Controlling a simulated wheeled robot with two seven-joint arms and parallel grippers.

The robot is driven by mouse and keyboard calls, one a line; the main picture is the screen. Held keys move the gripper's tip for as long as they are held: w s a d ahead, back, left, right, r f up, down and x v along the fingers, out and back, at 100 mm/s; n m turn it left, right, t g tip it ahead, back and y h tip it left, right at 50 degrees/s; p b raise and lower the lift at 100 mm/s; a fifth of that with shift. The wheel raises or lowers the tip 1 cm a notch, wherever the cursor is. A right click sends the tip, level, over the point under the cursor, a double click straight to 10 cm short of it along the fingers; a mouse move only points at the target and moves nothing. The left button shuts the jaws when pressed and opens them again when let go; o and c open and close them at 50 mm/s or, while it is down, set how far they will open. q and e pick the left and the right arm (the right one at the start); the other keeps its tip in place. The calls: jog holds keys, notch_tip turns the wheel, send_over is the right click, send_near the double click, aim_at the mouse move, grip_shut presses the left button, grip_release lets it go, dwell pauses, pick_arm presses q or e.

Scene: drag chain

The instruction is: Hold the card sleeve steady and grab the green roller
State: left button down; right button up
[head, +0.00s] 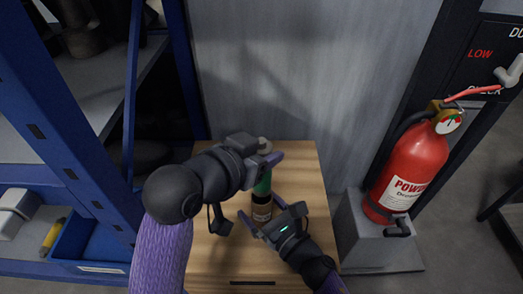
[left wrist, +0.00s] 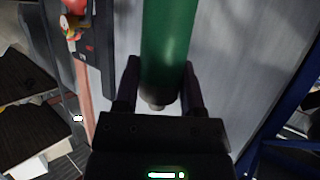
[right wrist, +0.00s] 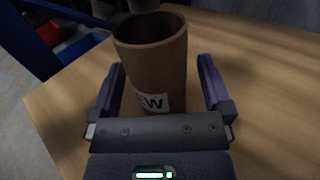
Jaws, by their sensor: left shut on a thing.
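The green roller (head: 264,184) is a green cylinder with a small knob at its end. My left gripper (head: 270,160) is shut on it, and the left wrist view shows the roller (left wrist: 167,50) between the two fingers. The brown card sleeve (head: 261,208) stands upright on the wooden table. In the right wrist view the sleeve (right wrist: 158,60) has an open top, and the roller appears to be above it. My right gripper (right wrist: 160,75) is low, its open fingers on either side of the sleeve, with gaps showing.
The wooden table (head: 305,165) is otherwise clear around the sleeve. A grey wall panel (head: 290,70) rises behind it. A red fire extinguisher (head: 410,170) stands on a grey block at the right. Blue shelving (head: 60,125) with bins is at the left.

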jog(key=v, duration=1.2)
jog(key=shift+s, duration=0.15)
